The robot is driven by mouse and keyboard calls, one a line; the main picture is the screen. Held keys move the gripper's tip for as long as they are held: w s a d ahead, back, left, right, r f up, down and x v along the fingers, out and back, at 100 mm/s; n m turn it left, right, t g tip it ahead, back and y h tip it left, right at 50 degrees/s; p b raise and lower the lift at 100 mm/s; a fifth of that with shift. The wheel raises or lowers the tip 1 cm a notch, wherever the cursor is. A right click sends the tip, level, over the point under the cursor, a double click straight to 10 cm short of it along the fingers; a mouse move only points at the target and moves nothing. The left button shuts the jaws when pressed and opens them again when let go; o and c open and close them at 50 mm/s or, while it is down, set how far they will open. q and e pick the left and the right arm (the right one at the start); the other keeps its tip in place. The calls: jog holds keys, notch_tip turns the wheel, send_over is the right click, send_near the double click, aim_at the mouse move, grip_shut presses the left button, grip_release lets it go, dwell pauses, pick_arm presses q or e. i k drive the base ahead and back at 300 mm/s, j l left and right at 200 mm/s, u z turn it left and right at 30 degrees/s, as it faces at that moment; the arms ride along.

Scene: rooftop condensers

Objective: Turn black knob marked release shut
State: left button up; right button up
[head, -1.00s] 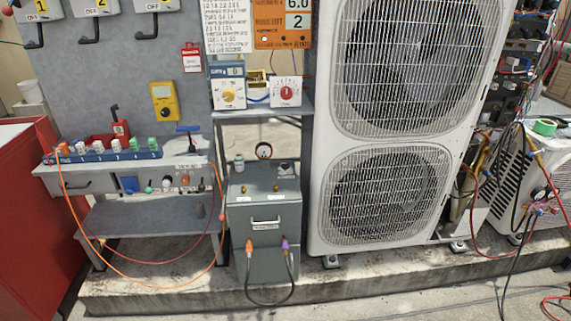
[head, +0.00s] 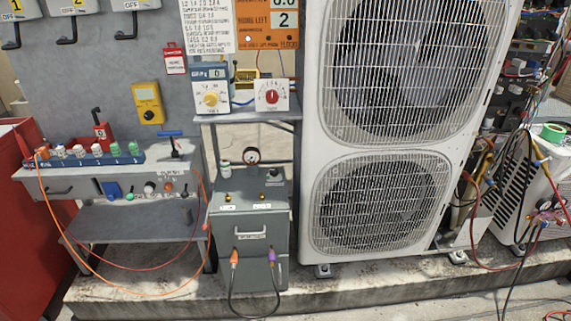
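A grey metal box (head: 250,222) stands on the concrete ledge, left of the big white condenser unit. A small dark knob (head: 272,174) with a small label sits at the right of its top. The label is too small to read, so I cannot tell for sure that this is the release knob, nor how it is turned. A round pressure gauge (head: 251,156) and a small green-and-white cap (head: 225,170) are also on the box top. Neither of my grippers shows in the head view.
The condenser unit (head: 395,215) stands close on the box's right. A shelf (head: 250,116) with two dial boxes is above it. A grey bench (head: 140,227) with an orange cable is at left. An orange plug (head: 234,258) and a purple plug (head: 271,256) are at the box's front.

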aim_at(274, 172)
jog(key=i+l, duration=0.55)
jog(key=l, duration=0.2)
jog(key=i+l+z, duration=0.15)
jog(key=i+l, duration=0.35)
jog(key=l, duration=0.25)
jog(key=i+l, duration=0.15)
jog(key=i, duration=0.2)
jog(key=i+l, duration=0.15)
jog(key=i, duration=0.15)
